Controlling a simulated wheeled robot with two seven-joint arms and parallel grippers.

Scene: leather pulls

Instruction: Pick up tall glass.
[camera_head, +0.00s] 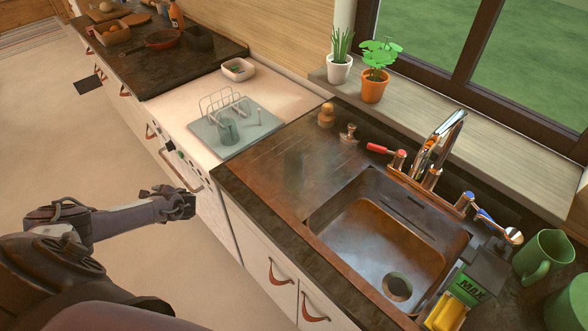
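A greyish see-through glass (228,132) stands on a pale glass-like board (260,127) on the white counter, in front of a wire rack (222,103). It is the only drinking glass I can make out, and I cannot tell for sure whether it is the tall one. My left gripper (182,203) is in front of the white cabinets, lower left of the glass and well apart from it. Its fingers are too small and dark to tell open from shut. My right gripper is not in view.
A copper-coloured sink (375,245) with a tap (440,145) lies to the right. A wooden pepper mill (326,115) and two potted plants stand behind. A white bowl (238,69) is beyond the rack. A green jug (543,255) is at the far right.

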